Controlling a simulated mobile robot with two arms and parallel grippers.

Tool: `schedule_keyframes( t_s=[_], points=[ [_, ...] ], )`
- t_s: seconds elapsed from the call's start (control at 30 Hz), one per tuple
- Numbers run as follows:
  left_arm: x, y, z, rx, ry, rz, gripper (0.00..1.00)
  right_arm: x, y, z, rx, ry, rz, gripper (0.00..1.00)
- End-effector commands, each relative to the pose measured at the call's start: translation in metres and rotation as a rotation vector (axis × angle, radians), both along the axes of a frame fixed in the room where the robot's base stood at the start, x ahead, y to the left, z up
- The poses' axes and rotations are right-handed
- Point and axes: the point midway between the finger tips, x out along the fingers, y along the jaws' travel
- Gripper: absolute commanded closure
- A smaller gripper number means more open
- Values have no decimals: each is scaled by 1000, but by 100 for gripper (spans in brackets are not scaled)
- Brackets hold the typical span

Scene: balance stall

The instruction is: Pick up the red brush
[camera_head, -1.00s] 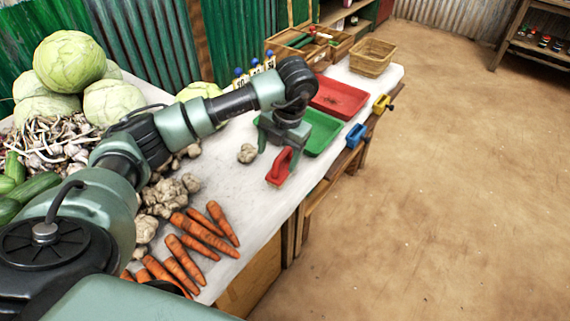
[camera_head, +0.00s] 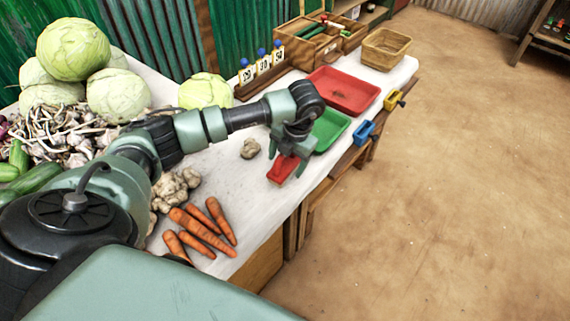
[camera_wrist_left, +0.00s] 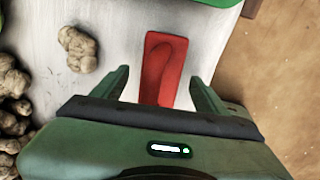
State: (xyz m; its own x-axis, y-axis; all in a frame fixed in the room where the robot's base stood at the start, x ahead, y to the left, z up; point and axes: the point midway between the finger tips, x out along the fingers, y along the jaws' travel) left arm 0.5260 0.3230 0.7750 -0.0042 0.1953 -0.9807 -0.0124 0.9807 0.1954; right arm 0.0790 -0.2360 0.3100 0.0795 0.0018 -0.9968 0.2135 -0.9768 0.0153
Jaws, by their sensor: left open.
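The red brush (camera_head: 281,171) appears as a red block with a raised oblong part on top. It lies on the white table near the front edge. In the wrist view the red brush (camera_wrist_left: 164,62) lies between the two fingers, with a gap on either side. My left gripper (camera_head: 287,157) is over it, open and pointing down; its fingers also show in the wrist view (camera_wrist_left: 159,82). The near end of the brush is hidden by the gripper body in the wrist view. My right gripper is not in view.
A green tray (camera_head: 331,134) and a red tray (camera_head: 343,91) lie beyond the brush. A single knobbly root (camera_head: 250,148) is left of it. Several carrots (camera_head: 202,230) lie nearer. Blue (camera_head: 364,133) and yellow (camera_head: 394,100) pieces sit on the table's edge.

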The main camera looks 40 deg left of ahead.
Motion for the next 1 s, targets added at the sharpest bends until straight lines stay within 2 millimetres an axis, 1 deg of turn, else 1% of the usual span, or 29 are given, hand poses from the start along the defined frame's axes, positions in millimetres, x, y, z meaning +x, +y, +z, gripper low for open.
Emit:
schedule_keyframes(
  t_s=[0.2, 0.23, 0.27, 0.3, 0.37, 0.4, 0.47, 0.5, 0.8, 0.87, 1.0],
  points=[
    [0, 0, -1, 0, -1, -1, 26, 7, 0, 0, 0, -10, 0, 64],
    [0, 0, -1, 0, -1, -1, 29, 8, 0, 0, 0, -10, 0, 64],
    [0, 0, -1, 0, -1, -1, 37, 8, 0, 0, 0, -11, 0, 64],
    [0, 0, -1, 0, -1, -1, 49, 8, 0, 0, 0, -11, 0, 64],
    [0, 0, -1, 0, -1, -1, 65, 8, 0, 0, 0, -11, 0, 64],
    [0, 0, -1, 0, -1, -1, 76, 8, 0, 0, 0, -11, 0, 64],
    [0, 0, -1, 0, -1, -1, 93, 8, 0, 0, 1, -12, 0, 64],
    [0, 0, -1, -1, -2, 0, 97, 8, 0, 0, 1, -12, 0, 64],
    [1, 0, 3, 0, -3, -1, 97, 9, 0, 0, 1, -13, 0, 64],
    [1, 0, 7, -1, -4, -1, 97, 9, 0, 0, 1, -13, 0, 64],
    [1, 0, 24, -1, -5, -1, 97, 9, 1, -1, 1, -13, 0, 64]
  ],
)
